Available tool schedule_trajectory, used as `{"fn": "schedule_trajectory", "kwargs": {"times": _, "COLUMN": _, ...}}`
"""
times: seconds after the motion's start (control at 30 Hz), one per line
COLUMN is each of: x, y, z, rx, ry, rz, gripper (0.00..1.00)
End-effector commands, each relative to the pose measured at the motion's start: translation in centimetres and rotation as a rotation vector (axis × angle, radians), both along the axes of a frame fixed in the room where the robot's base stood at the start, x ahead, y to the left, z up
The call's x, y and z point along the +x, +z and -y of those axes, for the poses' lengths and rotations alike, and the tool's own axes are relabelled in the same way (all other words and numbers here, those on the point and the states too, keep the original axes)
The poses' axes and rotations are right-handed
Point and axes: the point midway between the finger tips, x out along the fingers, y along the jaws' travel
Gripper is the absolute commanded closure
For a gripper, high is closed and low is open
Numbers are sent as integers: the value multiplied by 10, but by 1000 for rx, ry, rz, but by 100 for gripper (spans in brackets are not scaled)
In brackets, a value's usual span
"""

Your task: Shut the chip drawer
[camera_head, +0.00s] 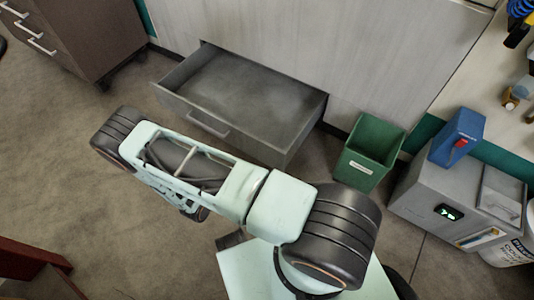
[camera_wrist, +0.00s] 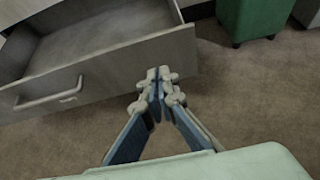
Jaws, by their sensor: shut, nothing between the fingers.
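The chip drawer (camera_head: 240,92) is a grey, empty-looking drawer low in a pale cabinet, pulled out. Its front panel has a bar handle (camera_head: 207,124). In the wrist view the drawer front (camera_wrist: 120,72) and its handle (camera_wrist: 50,95) lie to the left. My gripper (camera_wrist: 159,80) is shut and empty, near the right end of the drawer front in that view. I cannot tell whether the fingertips touch the panel. In the head view my arm covers the floor in front of the drawer, and the fingers are hidden.
A green bin (camera_head: 367,152) stands right of the drawer; it also shows in the wrist view (camera_wrist: 250,18). A grey machine (camera_head: 440,195) with a blue box (camera_head: 457,138) on top stands farther right. A brown drawer unit (camera_head: 85,35) is at upper left. The floor in front is open.

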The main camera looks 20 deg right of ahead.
Motion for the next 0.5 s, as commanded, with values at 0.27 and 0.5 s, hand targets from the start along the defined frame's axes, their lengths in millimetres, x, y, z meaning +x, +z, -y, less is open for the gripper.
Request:
{"fn": "schedule_trajectory", "kwargs": {"times": 0.27, "x": 0, "y": -20, "z": 18, "rx": -12, "ry": 3, "rz": -17, "gripper": 100}}
{"fn": "schedule_trajectory", "kwargs": {"times": 0.5, "x": 25, "y": -47, "z": 53, "rx": -12, "ry": 3, "rz": -17, "gripper": 100}}
